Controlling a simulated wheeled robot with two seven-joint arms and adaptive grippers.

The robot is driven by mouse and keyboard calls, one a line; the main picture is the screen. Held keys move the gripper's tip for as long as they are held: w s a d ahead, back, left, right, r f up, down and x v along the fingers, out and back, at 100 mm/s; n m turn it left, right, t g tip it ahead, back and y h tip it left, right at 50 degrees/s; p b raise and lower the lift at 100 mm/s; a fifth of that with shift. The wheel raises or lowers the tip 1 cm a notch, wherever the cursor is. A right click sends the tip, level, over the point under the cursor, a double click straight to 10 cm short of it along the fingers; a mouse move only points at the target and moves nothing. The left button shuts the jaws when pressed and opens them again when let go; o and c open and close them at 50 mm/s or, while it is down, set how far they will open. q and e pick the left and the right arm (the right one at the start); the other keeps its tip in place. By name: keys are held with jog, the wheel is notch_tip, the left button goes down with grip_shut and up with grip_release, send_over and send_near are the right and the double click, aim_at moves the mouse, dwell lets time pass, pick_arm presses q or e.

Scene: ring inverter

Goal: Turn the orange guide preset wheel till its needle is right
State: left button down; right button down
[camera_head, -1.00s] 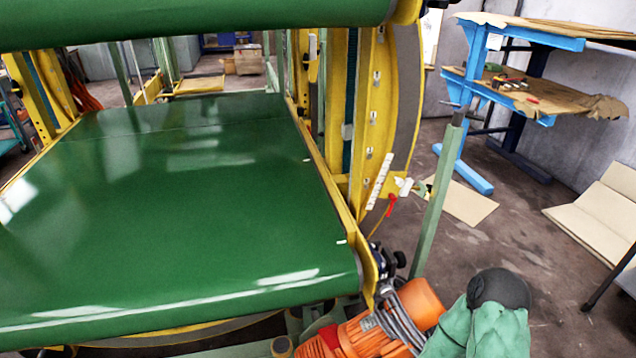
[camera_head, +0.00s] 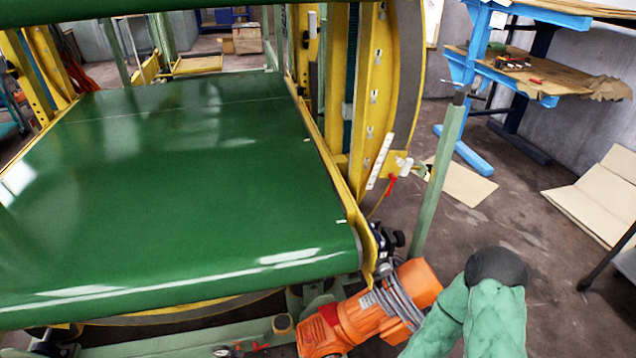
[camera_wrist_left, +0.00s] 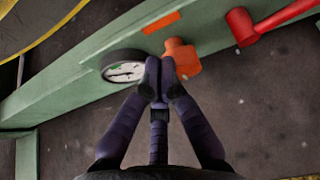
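In the left wrist view an orange wheel (camera_wrist_left: 181,58) sits on a green beam (camera_wrist_left: 60,98). A round gauge (camera_wrist_left: 123,68) with a pale dial is on its left; the needle's reading is too small to tell. The dark fingers of my left gripper (camera_wrist_left: 159,66) are drawn together at the tips, with nothing visible between them. The tips lie between gauge and wheel and overlap the wheel's left edge; I cannot tell whether they touch it. In the head view this spot is tiny at the bottom edge. I cannot make out my right gripper.
A red lever (camera_wrist_left: 258,24) stands right of the wheel. In the head view a green conveyor belt (camera_head: 190,190) fills the left, with an orange motor (camera_head: 370,310) at its front right corner. A blue workbench (camera_head: 462,70) stands at the back right.

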pick_arm(q)
jog(key=shift+d, duration=0.6)
jog(key=shift+d+f, duration=0.15)
jog(key=shift+d, duration=0.75)
jog(key=shift+f, duration=0.1)
jog(key=shift+r, duration=0.3)
jog(key=shift+s+d, duration=0.1)
jog(key=shift+s, duration=0.05)
jog(key=shift+s+d+r+p, duration=0.1)
jog(key=shift+s+d+p, duration=0.2)
jog(key=shift+s, duration=0.55)
jog(key=shift+s+d+r+p, duration=0.1)
jog(key=shift+s+p, duration=0.3)
jog(key=shift+s, duration=0.4)
jog(key=shift+s+d+r+p, duration=0.1)
jog(key=shift+s+d+p, duration=0.2)
jog(key=shift+s, duration=0.55)
